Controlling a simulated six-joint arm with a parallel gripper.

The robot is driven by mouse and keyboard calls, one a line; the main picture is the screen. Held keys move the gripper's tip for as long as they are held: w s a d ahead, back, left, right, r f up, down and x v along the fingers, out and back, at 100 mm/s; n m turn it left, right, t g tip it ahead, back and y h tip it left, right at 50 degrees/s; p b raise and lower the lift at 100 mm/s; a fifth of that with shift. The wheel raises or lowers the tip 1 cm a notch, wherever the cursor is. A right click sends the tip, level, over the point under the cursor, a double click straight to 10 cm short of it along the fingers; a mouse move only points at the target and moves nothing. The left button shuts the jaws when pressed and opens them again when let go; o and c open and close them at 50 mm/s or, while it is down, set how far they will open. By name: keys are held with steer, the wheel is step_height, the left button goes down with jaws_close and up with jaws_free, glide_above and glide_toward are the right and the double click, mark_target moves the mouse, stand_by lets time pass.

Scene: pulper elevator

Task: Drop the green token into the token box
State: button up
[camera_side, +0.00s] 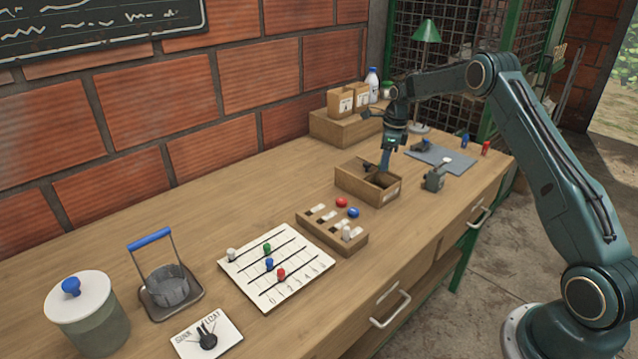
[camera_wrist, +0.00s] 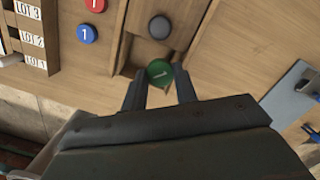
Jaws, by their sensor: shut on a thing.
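The green token (camera_wrist: 160,72), marked 1, is between the fingertips of my gripper (camera_wrist: 160,84), which is shut on it. In the side view my gripper (camera_side: 385,168) points down at the open part of a wooden box (camera_side: 352,188), taken as the token box. The token cannot be made out there. In the wrist view the token appears over or just inside the box (camera_wrist: 118,55); its exact height is unclear. A dark round knob (camera_wrist: 160,27) sits on the box's wooden top, just beyond the token.
A rack (camera_side: 325,232) with LOT labels stands in front of the box, with a red token (camera_side: 341,202) and a blue token (camera_side: 353,212) by it. A small grey device (camera_side: 434,180) and a blue-grey mat (camera_side: 455,162) lie to the right.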

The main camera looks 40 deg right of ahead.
steer(key=shift+f, duration=0.9)
steer(key=o, duration=1)
steer(key=shift+r, duration=0.15)
step_height(320, 180, up, 13)
steer(key=s+d, duration=0.1)
steer(key=shift+s+r, duration=0.2)
steer(key=shift+a+r, duration=0.1)
